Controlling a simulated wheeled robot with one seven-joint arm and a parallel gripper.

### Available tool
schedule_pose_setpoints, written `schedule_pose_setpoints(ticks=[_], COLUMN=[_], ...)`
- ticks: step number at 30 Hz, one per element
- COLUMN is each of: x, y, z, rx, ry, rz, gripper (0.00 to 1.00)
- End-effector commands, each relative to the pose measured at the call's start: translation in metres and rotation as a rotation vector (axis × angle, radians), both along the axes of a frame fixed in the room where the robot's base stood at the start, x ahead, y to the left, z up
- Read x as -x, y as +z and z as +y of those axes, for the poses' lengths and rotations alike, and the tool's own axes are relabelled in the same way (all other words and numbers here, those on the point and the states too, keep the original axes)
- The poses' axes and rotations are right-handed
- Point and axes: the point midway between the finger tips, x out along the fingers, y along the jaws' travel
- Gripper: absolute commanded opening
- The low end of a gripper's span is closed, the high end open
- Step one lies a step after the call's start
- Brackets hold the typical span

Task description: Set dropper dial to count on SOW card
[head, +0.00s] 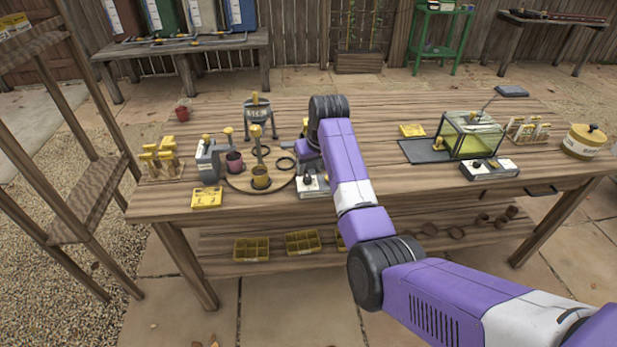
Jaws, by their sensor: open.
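A small box with a pale face and a dark knob (312,185) stands at the table's front edge, left of my forearm; it may bear the dropper dial. Its markings are too small to read. My gripper (308,166) is open just above and behind it, largely hidden by my arm; I cannot tell whether it touches the knob. I cannot read which is the SOW card. A grey hopper (257,115) stands behind a round wooden board.
Yellow-topped pegs (160,160) stand at the left. A glass box (470,135), a second knob box (488,168) and a yellow tin (585,141) stand at the right.

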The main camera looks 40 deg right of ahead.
Motion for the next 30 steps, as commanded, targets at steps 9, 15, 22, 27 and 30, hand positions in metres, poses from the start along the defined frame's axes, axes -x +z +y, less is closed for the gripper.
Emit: schedule_pose_setpoints(ticks=[9,15,22,27,30], x=[-0.016,-0.021,-0.022,-0.022,-0.022], y=[-0.042,-0.054,-0.055,-0.056,-0.056], z=[-0.006,-0.007,-0.008,-0.008,-0.008], rx=[0.000,0.000,0.002,0.002,0.002], ry=[-0.001,-0.001,0.000,0.000,0.000], rz=[0.000,-0.002,-0.003,-0.003,-0.003], gripper=[0.48,0.48,0.48,0.30,0.11])
